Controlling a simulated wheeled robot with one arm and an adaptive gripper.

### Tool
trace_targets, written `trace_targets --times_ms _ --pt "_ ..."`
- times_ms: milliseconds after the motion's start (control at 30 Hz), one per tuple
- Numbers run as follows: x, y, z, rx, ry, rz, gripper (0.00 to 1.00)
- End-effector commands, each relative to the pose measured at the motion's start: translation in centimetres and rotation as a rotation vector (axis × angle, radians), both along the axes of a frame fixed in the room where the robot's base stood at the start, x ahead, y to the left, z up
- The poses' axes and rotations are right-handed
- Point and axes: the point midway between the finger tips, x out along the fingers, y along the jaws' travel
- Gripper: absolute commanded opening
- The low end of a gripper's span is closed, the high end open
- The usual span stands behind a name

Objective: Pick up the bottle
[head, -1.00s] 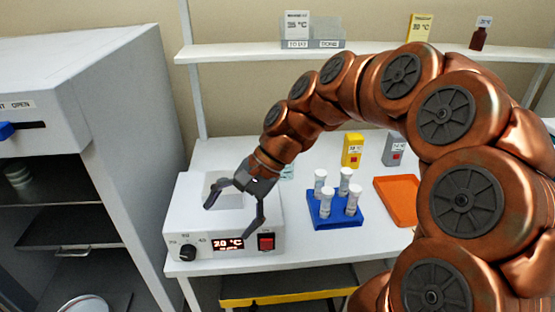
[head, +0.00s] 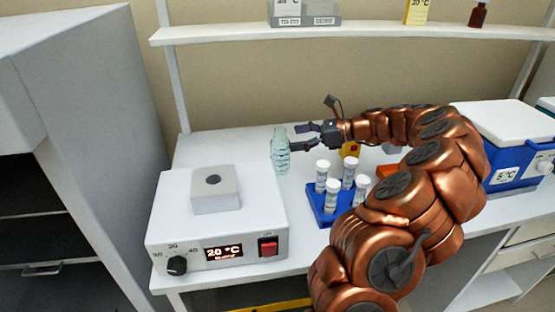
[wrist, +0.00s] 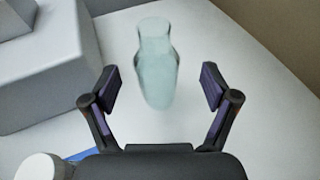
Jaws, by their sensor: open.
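A clear, pale blue-green bottle (head: 280,152) stands upright on the white bench, behind and to the right of the white heater box in the head view. It also shows in the wrist view (wrist: 156,72), ahead of my gripper and between the lines of its two fingers. My gripper (head: 301,138) is just right of the bottle in the head view, reaching left toward it. In the wrist view my gripper (wrist: 161,92) is open, with its fingers spread wider than the bottle. Nothing is held.
The heater box (head: 218,222) with a 20 °C display stands left-front. A blue rack (head: 322,216) with several white-capped tubes stands right of it, under my arm. A blue cooler (head: 510,178) is at right. A shelf (head: 230,33) runs above the bench.

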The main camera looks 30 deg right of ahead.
Motion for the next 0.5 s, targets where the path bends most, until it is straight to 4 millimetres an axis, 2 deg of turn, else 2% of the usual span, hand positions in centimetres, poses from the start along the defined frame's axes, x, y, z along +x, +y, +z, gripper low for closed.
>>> trace_targets --times_ms 33,500 --pt "0.0 0.0 -0.8 0.002 0.001 -0.001 0.86" --pt "2.1 2.4 -1.9 0.004 0.002 0.004 0.86"
